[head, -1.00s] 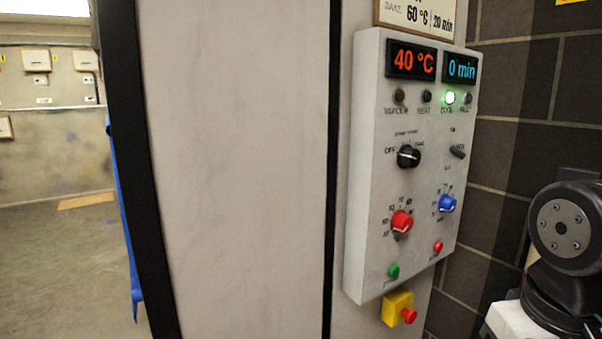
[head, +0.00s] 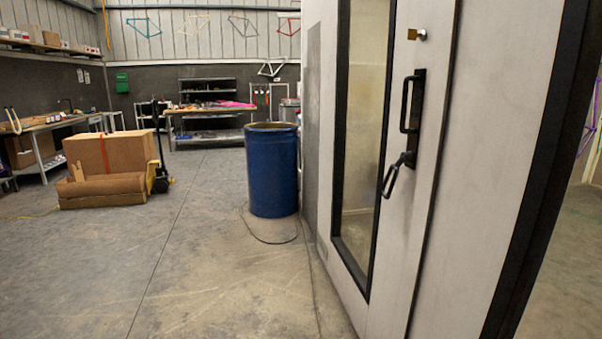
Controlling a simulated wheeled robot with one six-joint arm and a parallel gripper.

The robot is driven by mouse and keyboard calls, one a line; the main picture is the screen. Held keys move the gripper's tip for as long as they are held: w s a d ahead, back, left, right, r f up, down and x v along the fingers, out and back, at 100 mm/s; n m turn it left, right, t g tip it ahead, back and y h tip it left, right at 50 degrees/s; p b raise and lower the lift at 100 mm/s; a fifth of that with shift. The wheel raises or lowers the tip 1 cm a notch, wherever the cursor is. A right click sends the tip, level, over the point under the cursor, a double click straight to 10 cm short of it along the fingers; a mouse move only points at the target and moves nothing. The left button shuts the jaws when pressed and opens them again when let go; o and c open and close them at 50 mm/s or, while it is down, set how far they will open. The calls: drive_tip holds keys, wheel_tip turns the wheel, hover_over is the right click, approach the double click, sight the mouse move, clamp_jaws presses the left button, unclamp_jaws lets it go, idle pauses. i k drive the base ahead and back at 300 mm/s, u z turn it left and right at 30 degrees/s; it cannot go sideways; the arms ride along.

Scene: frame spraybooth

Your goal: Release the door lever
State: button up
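The door lever (head: 393,178) is a dark handle on a black plate, angled down and to the left. It sits below a fixed black pull handle (head: 406,104) on the same plate. The plate is on the pale booth door (head: 428,60), which has a tall window (head: 362,130) in a black frame. A small brass-coloured lock or latch piece (head: 415,34) is above the handle. My gripper is not in view, and nothing touches the lever.
A blue drum (head: 272,172) stands beside the booth's far corner, with a thin cable on the floor near it. Cardboard boxes (head: 105,160) and a yellow pallet jack are at left. A workbench (head: 205,115) is at the back. The concrete floor (head: 215,270) in front is clear.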

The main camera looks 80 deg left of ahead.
sight(408, 157)
drive_tip(key=u, duration=2.1)
drive_tip(key=k, duration=0.65)
drive_tip(key=u, duration=0.45)
drive_tip(key=i, duration=1.6)
drive_tip(key=z, duration=0.1)
